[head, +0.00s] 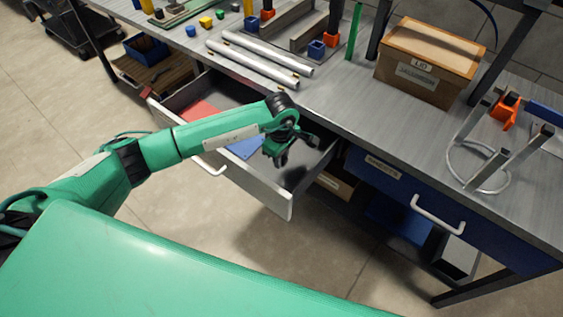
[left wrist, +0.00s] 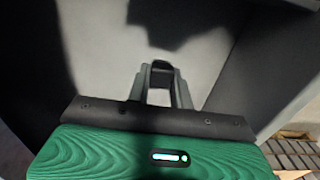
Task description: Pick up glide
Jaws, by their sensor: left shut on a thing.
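My left gripper (head: 280,158) reaches over the right part of an open grey drawer (head: 268,197) under the workbench. In the left wrist view, its fingertips (left wrist: 160,80) are shut on a small dark piece (left wrist: 160,72) above the pale drawer floor. The piece may be the glide; it is too small and dark to be sure. In the head view the gripper hides it. My right gripper is not in view.
The drawer also holds a red piece (head: 200,111) and a blue piece (head: 245,146). Silver rails (head: 262,65) and a cardboard box (head: 428,60) stand on the bench (head: 345,105). A shut blue drawer (head: 400,190) lies to the right. A metal fixture (head: 490,165) stands at the right end.

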